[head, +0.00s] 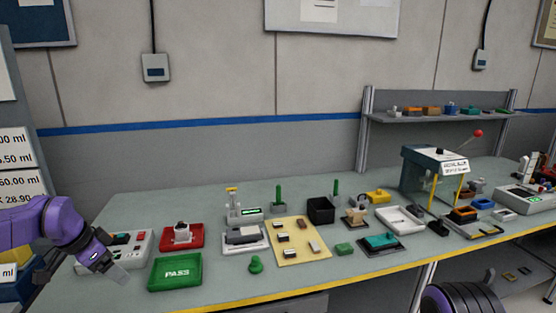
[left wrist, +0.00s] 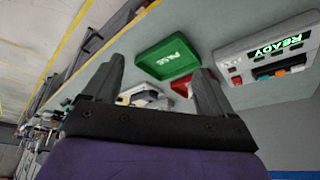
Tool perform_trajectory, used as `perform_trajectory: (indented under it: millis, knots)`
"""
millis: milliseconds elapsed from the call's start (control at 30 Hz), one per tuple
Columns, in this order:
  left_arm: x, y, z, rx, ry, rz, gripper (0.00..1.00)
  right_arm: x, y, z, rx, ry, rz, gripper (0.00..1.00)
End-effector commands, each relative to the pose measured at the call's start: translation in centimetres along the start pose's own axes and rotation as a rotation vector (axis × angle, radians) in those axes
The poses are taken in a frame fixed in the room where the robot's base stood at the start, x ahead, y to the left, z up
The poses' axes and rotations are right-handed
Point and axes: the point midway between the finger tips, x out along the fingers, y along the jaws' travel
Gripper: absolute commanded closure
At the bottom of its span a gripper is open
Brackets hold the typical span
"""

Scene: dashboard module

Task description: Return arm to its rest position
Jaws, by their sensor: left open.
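My left arm is purple and comes in from the left in the head view. Its gripper (head: 112,270) hangs at the left end of the workbench (head: 330,282), in front of a control box. In the left wrist view the two dark fingers of the left gripper (left wrist: 160,85) stand apart with nothing between them. My right gripper does not show; a dark, purple-ringed part at the bottom right of the head view looks like part of my own body.
A control box (head: 130,245) reads READY in the left wrist view (left wrist: 268,58). A green PASS tray (head: 175,273) and a red tray (head: 182,237) lie close by. A yellow mat (head: 298,242) and several small parts fill the middle. A shelf (head: 440,116) stands at the back right.

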Motion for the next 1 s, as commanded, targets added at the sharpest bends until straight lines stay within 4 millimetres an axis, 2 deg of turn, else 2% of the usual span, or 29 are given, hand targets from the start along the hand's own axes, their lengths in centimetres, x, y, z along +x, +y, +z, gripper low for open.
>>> perform_trajectory:
  millis: [267, 467, 567, 667, 767, 800, 833, 867, 900, 967, 1000]
  knots:
    - [0.2, -0.6, 0.8, 0.302, -0.049, -0.037, 0.15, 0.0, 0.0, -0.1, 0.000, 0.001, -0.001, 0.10]
    - [1.1, -1.0, 2.8, 0.759, -0.197, -0.082, 0.15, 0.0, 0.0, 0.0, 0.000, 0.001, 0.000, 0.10]
    - [2.1, -1.1, 4.3, 1.096, -0.342, -0.083, 0.15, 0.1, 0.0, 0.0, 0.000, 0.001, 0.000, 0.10]
    - [4.1, -0.8, 6.6, 1.556, -0.568, -0.015, 0.15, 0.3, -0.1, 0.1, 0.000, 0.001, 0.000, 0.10]
    - [7.7, 0.2, 9.8, 2.202, -0.890, 0.218, 0.15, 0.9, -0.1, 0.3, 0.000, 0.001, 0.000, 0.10]
    - [9.5, 1.1, 11.0, 2.487, -1.019, 0.371, 0.15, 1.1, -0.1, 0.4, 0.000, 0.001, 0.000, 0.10]
    - [11.0, 1.9, 11.8, 2.698, -1.107, 0.503, 0.15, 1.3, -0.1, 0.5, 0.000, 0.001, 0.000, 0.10]
    - [12.6, 3.0, 12.8, -2.792, 1.136, -0.628, 0.15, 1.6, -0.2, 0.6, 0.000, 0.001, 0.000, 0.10]
    - [14.8, 4.9, 14.1, -2.483, 0.984, -0.683, 0.15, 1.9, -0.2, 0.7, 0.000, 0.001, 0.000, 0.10]
    - [18.2, 8.6, 16.4, -2.053, 0.752, -0.707, 0.15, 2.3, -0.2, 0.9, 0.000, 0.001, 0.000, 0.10]
    - [20.1, 11.2, 18.1, -1.827, 0.620, -0.692, 0.15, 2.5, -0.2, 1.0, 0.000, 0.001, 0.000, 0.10]
